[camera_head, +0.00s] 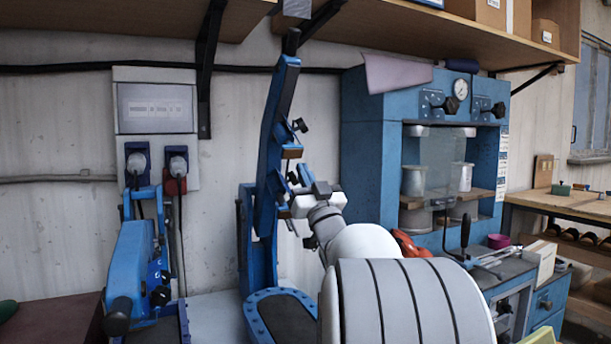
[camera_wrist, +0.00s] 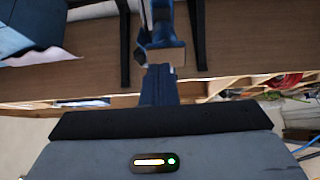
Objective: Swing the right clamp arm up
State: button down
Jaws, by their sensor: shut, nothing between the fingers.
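The right clamp arm (camera_head: 282,105) is blue with a black-tipped handle and stands nearly upright, leaning slightly right, above its blue-rimmed base (camera_head: 262,310). The left clamp arm (camera_head: 132,262) is also blue and is lowered, its black handle end toward the front. My gripper (camera_head: 292,207) is beside the lower part of the right clamp arm, shut and empty. Whether it touches the arm cannot be told. In the wrist view, a blue part with a tan pad (camera_wrist: 165,57) shows beyond my gripper's dark body; the fingertips are not clear there.
A blue press (camera_head: 368,150) with a gauge stands right of the clamps. A wooden shelf (camera_head: 395,30) with dark brackets hangs overhead, close to the raised arm's tip. A wall box (camera_head: 155,108) with plugs is behind the left clamp. A workbench (camera_head: 560,203) is at far right.

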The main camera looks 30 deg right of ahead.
jog(key=shift+s+d, duration=0.1)
jog(key=s+r+b+v, duration=0.1)
jog(key=b+v, duration=0.4)
jog(key=v, duration=0.9)
jog(key=w+a+f+m+g+h+p, duration=0.25)
jog(key=a+f+g+p, duration=0.55)
jog(key=g+p, duration=0.4)
jog(key=s+a+f+n+g+y+p, duration=0.2)
jog(key=s+a+f+g+p, duration=0.1)
jog(key=s+a, duration=0.5)
jog(key=s+a+f+n+g+y+p, duration=0.2)
jog(key=s+a+g+p, duration=0.4)
jog(key=s, duration=0.4)
jog(key=shift+a+f+g+y, duration=0.65)
jog(key=shift+a+f+g, duration=0.2)
jog(key=shift+g, duration=0.25)
